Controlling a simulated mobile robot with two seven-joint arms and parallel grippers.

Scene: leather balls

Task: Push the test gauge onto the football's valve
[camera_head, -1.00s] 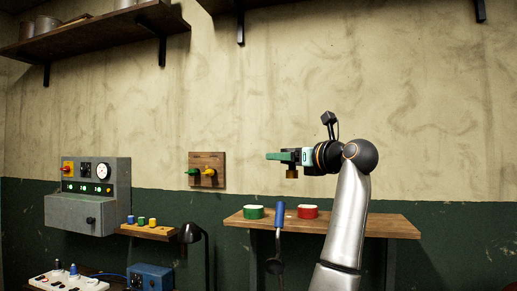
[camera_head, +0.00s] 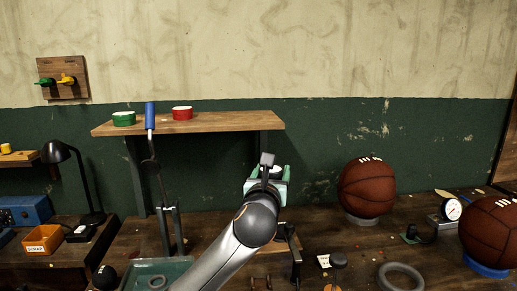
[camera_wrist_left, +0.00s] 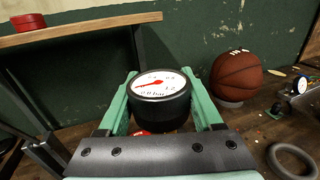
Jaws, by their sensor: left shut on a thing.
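My left gripper (camera_head: 268,178) is over the workbench in the head view, below the wall shelf. In the left wrist view its green fingers (camera_wrist_left: 160,75) are shut on a round black gauge (camera_wrist_left: 161,95) with a white dial and red needle. In the head view the gauge is hidden behind the gripper. A brown ball with black seams (camera_head: 367,190) sits on a pale ring to the right, apart from the gripper; it also shows in the left wrist view (camera_wrist_left: 238,77). A similar ball (camera_head: 492,232) sits on a blue ring at the far right. No valve can be made out.
A wooden shelf (camera_head: 205,122) carries a green tin (camera_head: 124,119) and a red tin (camera_head: 182,113). A second dial gauge (camera_head: 452,209) stands between the balls. A grey ring (camera_head: 401,278) lies in front. A black lamp (camera_head: 75,165) and orange bin (camera_head: 43,240) stand left.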

